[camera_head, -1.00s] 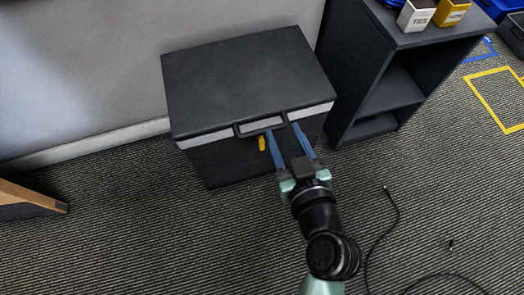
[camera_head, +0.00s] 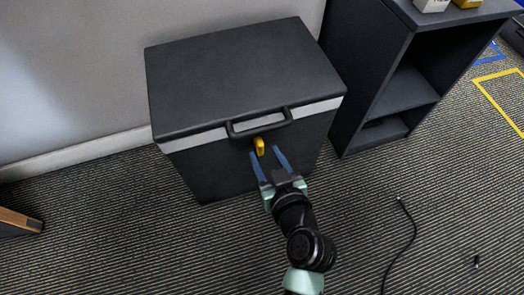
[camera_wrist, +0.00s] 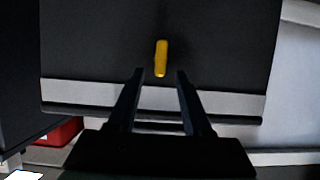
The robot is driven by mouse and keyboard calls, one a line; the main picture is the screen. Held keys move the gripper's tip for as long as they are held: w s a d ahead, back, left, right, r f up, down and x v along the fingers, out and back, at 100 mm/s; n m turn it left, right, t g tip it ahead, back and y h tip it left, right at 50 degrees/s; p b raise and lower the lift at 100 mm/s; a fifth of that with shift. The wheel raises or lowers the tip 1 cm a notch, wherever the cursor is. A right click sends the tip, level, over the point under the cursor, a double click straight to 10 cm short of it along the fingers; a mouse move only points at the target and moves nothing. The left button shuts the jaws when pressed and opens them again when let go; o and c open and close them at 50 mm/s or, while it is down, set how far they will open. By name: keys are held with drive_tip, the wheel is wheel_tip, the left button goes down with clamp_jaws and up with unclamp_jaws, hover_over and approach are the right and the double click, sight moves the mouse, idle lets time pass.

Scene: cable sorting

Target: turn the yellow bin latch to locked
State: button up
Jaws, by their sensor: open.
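The bin is a dark box (camera_head: 215,75) with a light band along the top of its front and a black handle (camera_head: 262,125). The yellow latch (camera_head: 259,147) is a short upright bar on the front, just below the handle. In the wrist view, the latch (camera_wrist: 161,58) stands upright in line with the gap between my fingertips. My gripper (camera_head: 265,152) is open and empty, its blue fingers pointing at the bin front. The latch appears in or just beyond the gap; contact is not clear.
A dark open shelf unit (camera_head: 400,90) stands close to the right of the bin, and a wall (camera_head: 80,70) is behind it. A black cable (camera_head: 408,235) lies on the carpet at the right. A red object (camera_wrist: 60,132) shows at the lower left in the wrist view.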

sight(261, 148)
drive_tip(key=shift+b+x, duration=0.55)
drive_tip(key=shift+x, duration=1.15)
clamp_jaws()
